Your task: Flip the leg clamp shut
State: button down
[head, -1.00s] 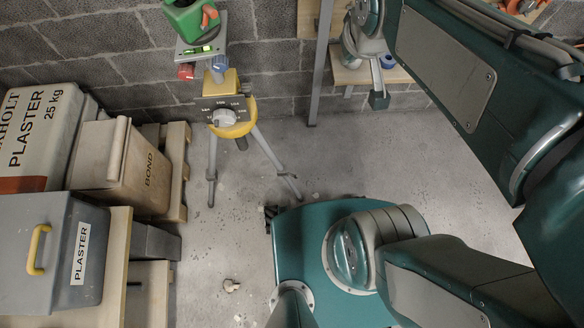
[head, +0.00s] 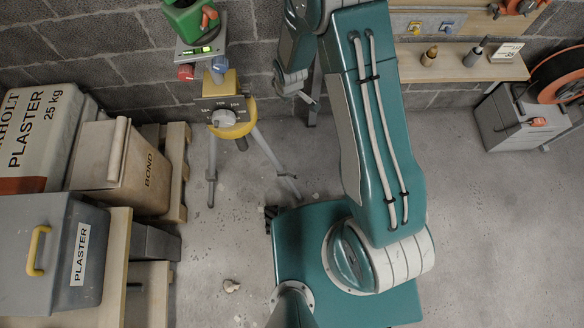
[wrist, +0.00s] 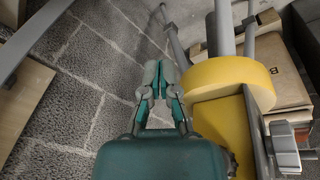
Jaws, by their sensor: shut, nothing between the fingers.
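A tripod with a yellow head (head: 232,118) and a pale dial knob stands near the block wall in the head view. It carries a green instrument (head: 188,20). Its grey legs (head: 270,150) spread to the floor. In the wrist view the tripod's yellow round part (wrist: 238,78) is large at the right, with grey legs (wrist: 172,36) behind it. I cannot clearly make out the leg clamp or its position. My gripper (wrist: 160,78) is shut and empty, left of the yellow part and apart from it. In the head view my gripper (head: 309,99) is right of the tripod, by the wall.
Plaster boxes (head: 78,250) and a bond container (head: 150,170) stand on pallets at the left. A wooden shelf (head: 462,66) holds small items at the back right. A grey case (head: 510,120) and an orange reel (head: 562,75) stand far right. The right floor is clear.

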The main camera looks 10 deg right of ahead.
jog(key=s+a+f+n, duration=0.1)
jog(key=s+f, duration=0.4)
jog(key=f, duration=0.8)
jog(key=s+a+f+n+g, duration=0.1)
jog(key=s+f+n, duration=0.2)
jog(key=f, duration=1)
jog(key=s, duration=0.3)
jog(key=shift+f+n, duration=0.3)
jog(key=shift+a+f, duration=0.1)
jog(key=d+f, duration=0.3)
jog(key=f, duration=0.8)
